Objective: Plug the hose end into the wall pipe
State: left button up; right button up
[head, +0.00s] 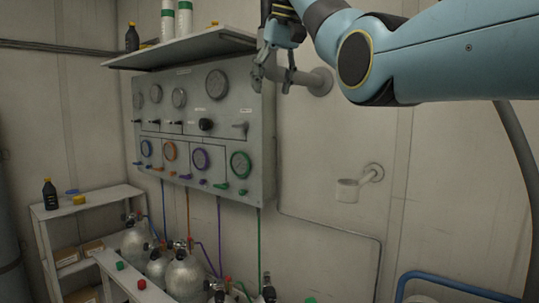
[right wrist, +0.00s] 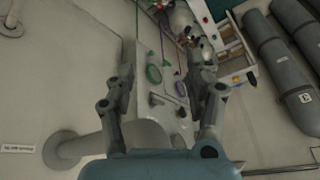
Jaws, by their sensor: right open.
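A pale wall pipe (head: 305,78) sticks out from a round flange, just right of the gauge panel. My right gripper (head: 272,76) is open, its fingers pointing down at the outer end of this pipe. In the right wrist view the pipe (right wrist: 85,145) runs from its flange at lower left to behind and between the spread fingers (right wrist: 167,76). I cannot tell whether they touch it. A second wall fitting (head: 348,190), with a cup-shaped end, sits lower right. I cannot make out a hose end for certain. My left gripper is not in view.
The gauge panel (head: 200,125) and the shelf (head: 185,48) above it stand close left of the gripper. A thick grey hose (head: 520,150) curves at the right edge; a blue hose (head: 450,284) lies below. Gas cylinders (head: 185,275) stand lower left. The wall between is clear.

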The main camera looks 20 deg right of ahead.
notch_tip(320, 180, down, 15)
jog(key=s+a+n+b, duration=0.1)
jog(key=b, duration=0.2)
jog(key=shift+s+a+r+n, duration=0.2)
jog(key=shift+s+a+n, duration=0.05)
jog(key=shift+s+n, duration=0.1)
